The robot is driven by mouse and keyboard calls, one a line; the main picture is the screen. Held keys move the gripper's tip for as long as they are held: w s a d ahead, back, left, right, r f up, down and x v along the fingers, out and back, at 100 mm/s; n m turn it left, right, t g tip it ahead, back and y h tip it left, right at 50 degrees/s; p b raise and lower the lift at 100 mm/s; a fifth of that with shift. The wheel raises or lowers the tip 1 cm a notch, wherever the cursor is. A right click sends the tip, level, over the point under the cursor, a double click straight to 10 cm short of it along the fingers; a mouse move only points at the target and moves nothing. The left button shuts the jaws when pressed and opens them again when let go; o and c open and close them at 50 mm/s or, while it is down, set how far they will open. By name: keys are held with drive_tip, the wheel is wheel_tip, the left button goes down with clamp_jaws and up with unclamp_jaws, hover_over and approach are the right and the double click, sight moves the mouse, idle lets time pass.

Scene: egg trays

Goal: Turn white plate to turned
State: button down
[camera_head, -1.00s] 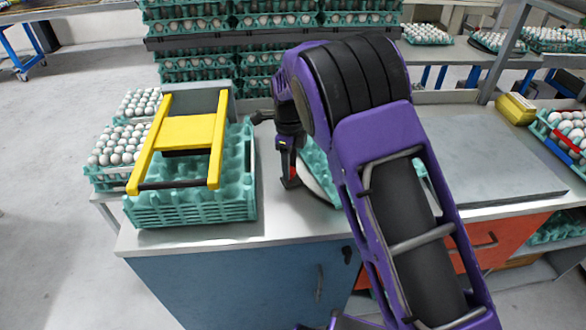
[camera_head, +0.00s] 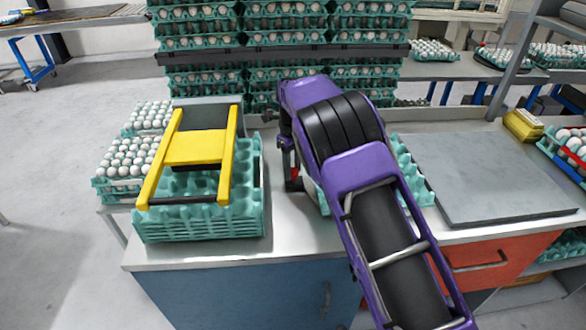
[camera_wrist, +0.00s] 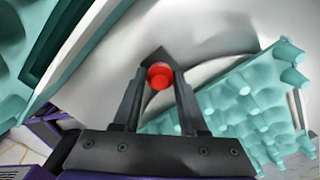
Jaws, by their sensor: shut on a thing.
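In the wrist view, a white plate (camera_wrist: 206,75) shows as a pale surface with a curved edge, partly covered by a teal egg tray (camera_wrist: 245,100). My gripper (camera_wrist: 160,72) has its fingers close together on a small red piece (camera_wrist: 160,77) by the plate's edge. How that piece joins the plate cannot be seen. In the head view, my gripper (camera_head: 293,178) points down low over the counter beside the teal tray (camera_head: 408,170). My arm hides most of the plate there.
A teal crate (camera_head: 205,228) with a yellow frame (camera_head: 196,148) stands left on the counter (camera_head: 285,236). Egg trays stand beyond it and in stacks at the back. A grey slab (camera_head: 490,175) and a yellow box (camera_head: 522,126) lie right. A counter strip left of my gripper is clear.

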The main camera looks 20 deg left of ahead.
drive_tip(key=shift+w+r, duration=0.15)
drive_tip(key=shift+w, duration=0.05)
drive_tip(key=c, duration=0.9)
unclamp_jaws()
drive_tip(key=shift+a, duration=0.1)
drive_tip(key=o, duration=0.5)
drive_tip(key=shift+c, duration=0.2)
wheel_tip(320, 180, up, 17)
drive_tip(key=shift+r, duration=0.15)
